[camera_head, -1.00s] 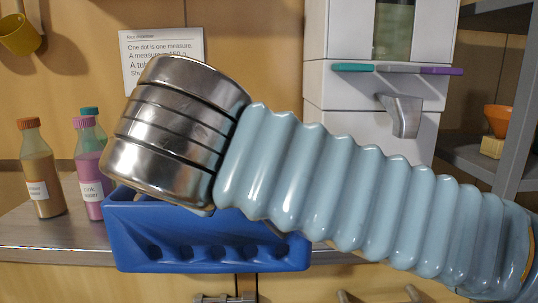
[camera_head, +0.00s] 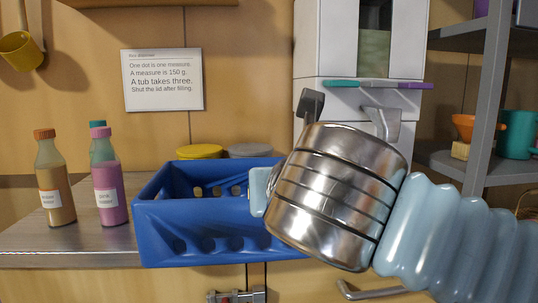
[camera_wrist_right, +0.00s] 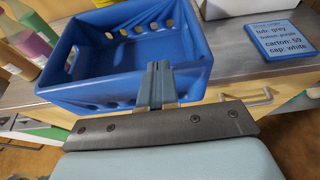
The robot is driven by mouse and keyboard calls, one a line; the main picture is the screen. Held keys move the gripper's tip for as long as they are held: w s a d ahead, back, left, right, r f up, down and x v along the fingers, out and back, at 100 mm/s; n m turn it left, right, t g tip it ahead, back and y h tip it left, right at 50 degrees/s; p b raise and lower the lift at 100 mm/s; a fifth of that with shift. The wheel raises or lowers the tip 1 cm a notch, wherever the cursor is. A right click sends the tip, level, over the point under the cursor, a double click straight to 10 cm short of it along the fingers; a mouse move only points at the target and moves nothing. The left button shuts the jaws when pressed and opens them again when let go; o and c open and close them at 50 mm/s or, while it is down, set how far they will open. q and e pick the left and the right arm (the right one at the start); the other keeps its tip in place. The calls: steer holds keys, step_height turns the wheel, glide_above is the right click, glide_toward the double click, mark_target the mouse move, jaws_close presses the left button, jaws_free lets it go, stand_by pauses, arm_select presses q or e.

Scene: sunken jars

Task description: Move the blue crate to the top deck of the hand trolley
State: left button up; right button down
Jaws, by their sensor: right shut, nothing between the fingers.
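The blue crate (camera_head: 210,232) stands on the counter at its front edge, with slots and scallops in its walls. In the right wrist view the crate (camera_wrist_right: 90,92) looks empty inside. My right gripper (camera_wrist_right: 160,82) is shut and empty, its fingers together at the crate's near wall; I cannot tell whether they touch it. In the head view the metal right wrist hides the crate's right end, and a pale gripper part (camera_head: 262,190) shows beside the crate. My left gripper is not in view. The hand trolley is not in view.
The counter (camera_head: 35,240) holds an orange-capped bottle (camera_head: 52,180) and a pink bottle (camera_head: 108,185) left of the crate, with a teal-capped one behind. Yellow (camera_head: 200,152) and grey lids show behind the crate. A white dispenser (camera_head: 345,100) and grey shelving (camera_head: 484,90) stand right.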

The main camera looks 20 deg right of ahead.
mark_target(262, 159)
steer(key=w+d+f, duration=0.1)
steer(key=w+d, duration=0.2)
steer(key=w, duration=0.8)
steer(key=w+d+p, duration=0.1)
steer(key=w+d, duration=0.2)
steer(key=w, duration=0.9)
steer(key=shift+d+f+p, duration=0.25)
steer(key=shift+f+p, duration=0.05)
steer(key=shift+f, duration=0.05)
steer(key=shift+s, duration=0.15)
steer(key=shift+s+a+f, duration=0.1)
steer(key=shift+s+a, duration=0.05)
steer(key=shift+s, duration=0.2)
steer(key=s, duration=0.1)
steer(key=s+b, duration=0.1)
steer(key=shift+s+a, duration=0.3)
steer(key=shift+a, duration=0.05)
